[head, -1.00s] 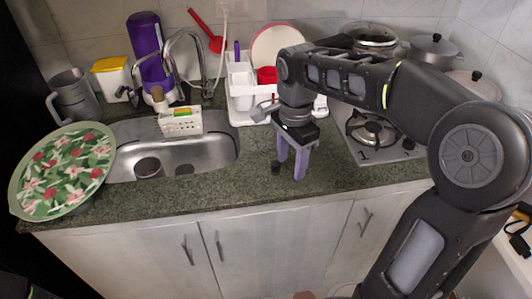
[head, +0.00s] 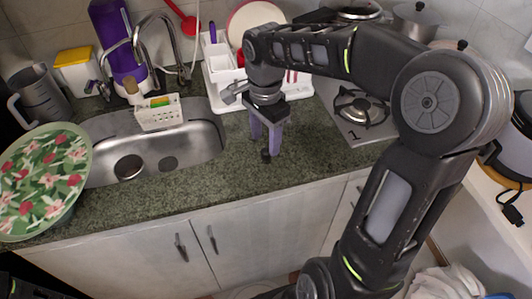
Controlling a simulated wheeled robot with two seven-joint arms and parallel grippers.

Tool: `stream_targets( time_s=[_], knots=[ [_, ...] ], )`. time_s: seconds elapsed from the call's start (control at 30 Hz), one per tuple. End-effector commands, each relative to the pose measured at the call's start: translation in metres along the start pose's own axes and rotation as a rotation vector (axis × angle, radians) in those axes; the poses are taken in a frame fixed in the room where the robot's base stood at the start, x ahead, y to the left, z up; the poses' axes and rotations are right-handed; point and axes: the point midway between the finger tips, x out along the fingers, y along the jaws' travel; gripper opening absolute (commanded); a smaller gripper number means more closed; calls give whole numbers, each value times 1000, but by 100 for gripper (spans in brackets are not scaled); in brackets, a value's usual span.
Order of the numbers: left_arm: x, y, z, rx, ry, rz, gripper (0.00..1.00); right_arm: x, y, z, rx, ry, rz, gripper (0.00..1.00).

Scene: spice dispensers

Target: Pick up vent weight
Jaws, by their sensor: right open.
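The small dark vent weight (head: 265,154) stands on the green-grey countertop between the sink and the stove. My right gripper (head: 265,146) comes down from above with its two purple fingers apart. The weight shows in the gap between the fingertips, close to the right finger. I cannot tell whether a finger touches it or how far the tips are above the counter. My left gripper is out of view.
The sink (head: 205,143) lies to the left, with a caddy (head: 160,118) at its back edge. A white dish rack (head: 221,101) stands behind the gripper. The stove (head: 352,127) is to the right. The counter in front of the weight is clear.

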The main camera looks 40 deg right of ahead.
Motion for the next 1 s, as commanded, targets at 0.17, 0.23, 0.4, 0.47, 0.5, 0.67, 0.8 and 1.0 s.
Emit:
stream_targets(
  time_s=[0.17, 0.23, 0.4, 0.47, 0.5, 0.67, 0.8, 1.0],
  knots=[
    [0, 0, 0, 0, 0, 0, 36, 1, 0, 0, 0, 0, 0, 51],
    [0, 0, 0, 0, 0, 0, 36, 1, 0, 0, 0, 0, 0, 51],
    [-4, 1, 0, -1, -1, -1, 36, 10, 1, 0, 1, -2, 4, 51],
    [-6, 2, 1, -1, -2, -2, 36, 18, 1, -1, 1, -3, 5, 51],
    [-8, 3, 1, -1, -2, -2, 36, 24, 1, -2, 2, -2, 6, 51],
    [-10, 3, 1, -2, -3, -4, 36, 47, 0, -2, 0, -2, 3, 51],
    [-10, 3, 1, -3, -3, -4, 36, 53, 0, -1, 1, -2, 0, 51],
    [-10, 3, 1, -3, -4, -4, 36, 53, 0, -1, 1, -1, 0, 51]
  ],
)
